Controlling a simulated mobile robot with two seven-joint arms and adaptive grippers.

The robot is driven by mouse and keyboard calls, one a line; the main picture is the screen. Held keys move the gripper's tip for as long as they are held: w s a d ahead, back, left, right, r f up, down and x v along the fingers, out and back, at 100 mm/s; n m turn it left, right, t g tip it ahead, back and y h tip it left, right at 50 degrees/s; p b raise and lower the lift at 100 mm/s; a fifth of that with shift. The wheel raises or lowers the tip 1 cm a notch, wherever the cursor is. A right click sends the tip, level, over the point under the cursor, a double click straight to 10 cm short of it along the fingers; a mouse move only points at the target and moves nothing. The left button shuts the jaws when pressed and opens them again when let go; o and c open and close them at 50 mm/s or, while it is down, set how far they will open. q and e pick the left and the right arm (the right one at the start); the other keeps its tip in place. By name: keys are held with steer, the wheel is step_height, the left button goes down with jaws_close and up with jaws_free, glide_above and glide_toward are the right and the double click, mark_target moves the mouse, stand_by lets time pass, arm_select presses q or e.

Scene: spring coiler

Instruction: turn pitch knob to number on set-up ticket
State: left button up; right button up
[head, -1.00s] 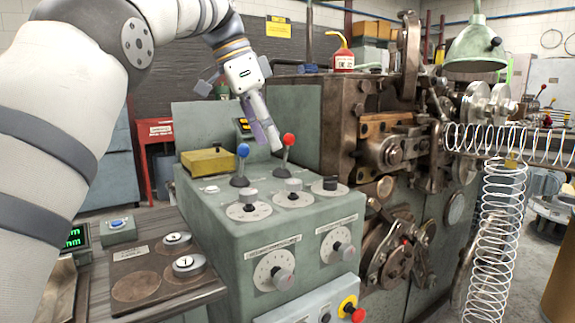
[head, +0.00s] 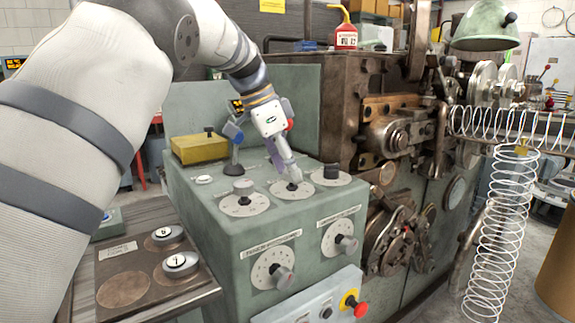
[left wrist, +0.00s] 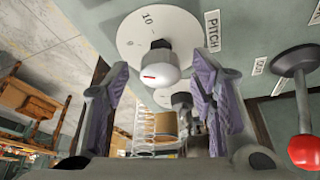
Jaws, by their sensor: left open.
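The pitch knob (left wrist: 158,66), grey with a red mark, stands on a white dial plate (left wrist: 150,35) labelled PITCH in the left wrist view. The numbers 10 and what may be 0 or 8 show on the plate. My left gripper (left wrist: 162,82) is open, with its purple-padded fingers on either side of the knob and a gap showing. In the head view my left gripper (head: 290,176) points down at the middle top dial (head: 305,192) and hides most of its knob. I cannot make out a readable set-up ticket. My right gripper is out of view.
Neighbouring dials (head: 244,204) stand on the green console (head: 215,235). A blue-ball lever (head: 234,140) and a red-ball lever (left wrist: 303,150) rise close to the gripper. A red stop button (head: 360,309) is low in front. A wooden board (head: 125,290) with numbered discs lies left.

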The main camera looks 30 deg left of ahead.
arm_select(q)
steer(key=c, duration=1.1)
steer(key=shift+c, duration=0.2)
